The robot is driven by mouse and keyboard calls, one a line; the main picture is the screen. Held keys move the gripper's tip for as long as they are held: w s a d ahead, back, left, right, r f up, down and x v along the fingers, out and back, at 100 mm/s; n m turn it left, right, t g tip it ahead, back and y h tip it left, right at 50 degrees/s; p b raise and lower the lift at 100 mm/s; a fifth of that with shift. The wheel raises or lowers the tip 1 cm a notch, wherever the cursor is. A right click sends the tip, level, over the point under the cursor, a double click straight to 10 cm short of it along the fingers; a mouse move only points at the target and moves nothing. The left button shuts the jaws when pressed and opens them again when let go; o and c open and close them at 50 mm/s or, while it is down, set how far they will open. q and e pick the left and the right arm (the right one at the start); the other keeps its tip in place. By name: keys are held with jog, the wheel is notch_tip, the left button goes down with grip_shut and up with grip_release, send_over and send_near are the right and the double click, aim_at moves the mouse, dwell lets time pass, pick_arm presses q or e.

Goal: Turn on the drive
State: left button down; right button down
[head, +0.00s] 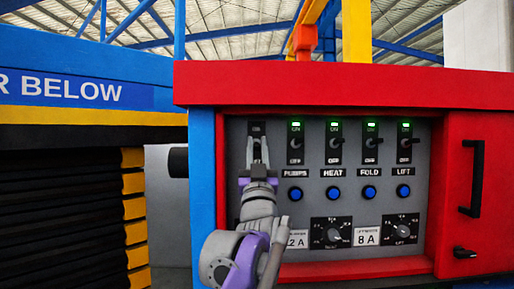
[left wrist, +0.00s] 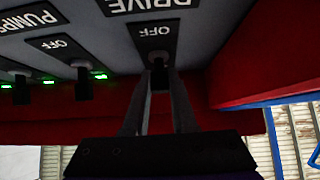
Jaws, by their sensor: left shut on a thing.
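The drive switch (head: 257,130) is the leftmost in the row on the grey control panel (head: 385,270). Its black plate shows in the left wrist view (left wrist: 150,40), with an upside-down DRIVE label (left wrist: 150,6) and OFF marking above the lever. My left gripper (head: 257,146) is in front of this switch. Its two fingers converge on the dark lever (left wrist: 158,70) and are shut on it. No green light shows at this switch; the gripper may hide it. I cannot clearly tell the lever's position. My right gripper is not in view.
The pumps (head: 295,143), heat (head: 335,143), fold (head: 371,143) and lift (head: 405,143) switches have green lights lit. Blue buttons and two dials sit below. A red frame surrounds the recessed panel; a red door with black handle (head: 475,178) stands right.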

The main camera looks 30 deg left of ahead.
pick_arm(q)
jog(key=shift+r+g+h, duration=0.45)
jog(key=shift+g+h, duration=0.35)
jog(key=shift+r+g+h, duration=0.2)
jog(key=shift+g+h, duration=0.1)
jog(key=shift+g, duration=0.35)
jog(key=shift+r+g+h, duration=0.2)
jog(key=shift+g+h, duration=0.1)
jog(key=shift+g, duration=0.35)
jog(key=c, duration=0.7)
grip_release()
